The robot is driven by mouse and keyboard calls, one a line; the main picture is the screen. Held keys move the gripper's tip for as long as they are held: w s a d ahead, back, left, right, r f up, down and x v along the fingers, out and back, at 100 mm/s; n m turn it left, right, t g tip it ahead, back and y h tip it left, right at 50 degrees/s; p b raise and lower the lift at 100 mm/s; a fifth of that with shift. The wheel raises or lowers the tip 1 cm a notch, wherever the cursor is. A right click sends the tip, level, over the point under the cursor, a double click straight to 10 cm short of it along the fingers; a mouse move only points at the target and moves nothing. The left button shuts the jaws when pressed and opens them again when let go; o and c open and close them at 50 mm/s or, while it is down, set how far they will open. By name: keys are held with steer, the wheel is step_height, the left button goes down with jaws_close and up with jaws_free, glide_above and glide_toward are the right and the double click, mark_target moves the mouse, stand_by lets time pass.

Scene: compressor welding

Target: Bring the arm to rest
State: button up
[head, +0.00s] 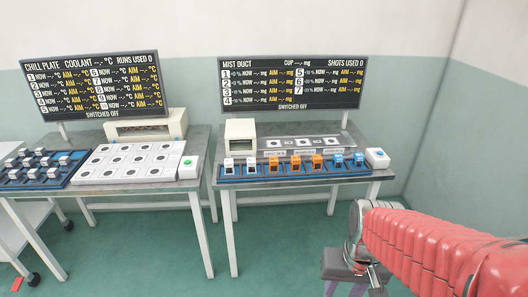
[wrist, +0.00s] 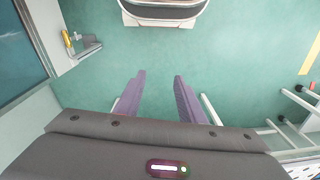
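My gripper (wrist: 159,76) shows in the wrist view with its two purple fingers apart and only green floor seen between them. It is open and empty. In the head view my red-sleeved arm reaches in from the lower right. My gripper (head: 346,287) hangs there at the bottom edge, in front of the right bench and to its right, with its fingertips cut off by the frame. It touches nothing that I can see.
The right bench (head: 222,192) carries a blue rack (head: 296,170) with white, orange and blue pieces, and a white box (head: 240,134). The left bench (head: 196,205) carries a white plate (head: 130,163). Screens (head: 290,82) read switched off. Green floor (head: 275,245) is clear in front.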

steer(key=s+r+t, duration=0.1)
steer(key=r+t, duration=0.1)
steer(key=r, duration=0.4)
steer(key=s+a+r+n+t, duration=0.1)
steer(key=s+r+t, duration=0.1)
steer(key=r, duration=0.4)
steer(key=shift+a+r+t, duration=0.25)
steer(key=shift+a+t, duration=0.05)
steer(key=shift+t, duration=0.1)
steer(key=shift+c, duration=0.6)
